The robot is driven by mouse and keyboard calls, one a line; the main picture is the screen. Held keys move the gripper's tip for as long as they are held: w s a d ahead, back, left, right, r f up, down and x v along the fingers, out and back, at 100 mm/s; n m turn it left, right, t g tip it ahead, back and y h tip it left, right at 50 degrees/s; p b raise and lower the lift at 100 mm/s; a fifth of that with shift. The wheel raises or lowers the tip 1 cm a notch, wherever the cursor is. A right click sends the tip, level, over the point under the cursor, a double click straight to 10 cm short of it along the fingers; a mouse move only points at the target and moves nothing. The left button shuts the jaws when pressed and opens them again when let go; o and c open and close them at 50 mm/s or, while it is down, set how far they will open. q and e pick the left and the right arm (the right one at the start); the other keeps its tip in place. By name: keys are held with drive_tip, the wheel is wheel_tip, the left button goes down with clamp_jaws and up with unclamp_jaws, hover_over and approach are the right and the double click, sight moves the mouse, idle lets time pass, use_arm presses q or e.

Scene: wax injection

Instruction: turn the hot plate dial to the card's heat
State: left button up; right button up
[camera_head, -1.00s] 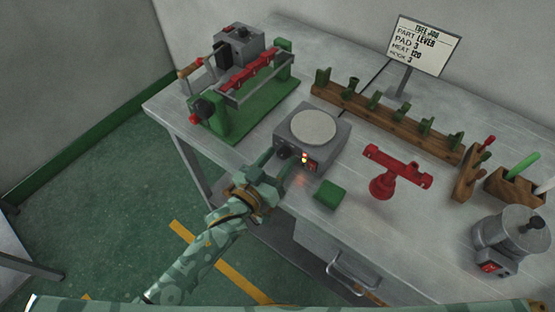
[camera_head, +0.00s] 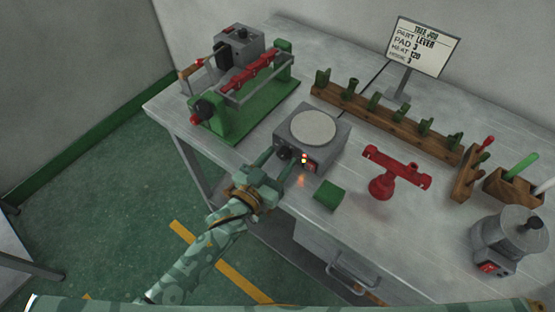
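The hot plate (camera_head: 337,131) is a grey box with a round pale top, near the front edge of the bench. Its front shows a dark dial (camera_head: 283,153) on the left and a lit red and yellow spot with a small display on the right. My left gripper (camera_head: 281,168) is in front of this face, its two fingers spread apart, one on each side below the dial. I cannot tell whether a finger touches it. The card (camera_head: 428,47) stands at the back and reads part LEVER, pad 3, heat 120, hook 3. My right gripper is not in view.
A green block (camera_head: 329,195) lies right of the gripper. A red stand (camera_head: 390,175) and a wooden rack (camera_head: 400,128) with green pieces are further right. A green-based machine (camera_head: 235,115) is at the left. A grey pot (camera_head: 508,240) stands at the right.

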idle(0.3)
use_arm(q)
drive_tip(key=p+v, duration=0.2)
drive_tip(key=v, duration=1.4)
drive_tip(key=shift+s, duration=0.15)
drive_tip(key=shift+a+f, duration=0.1)
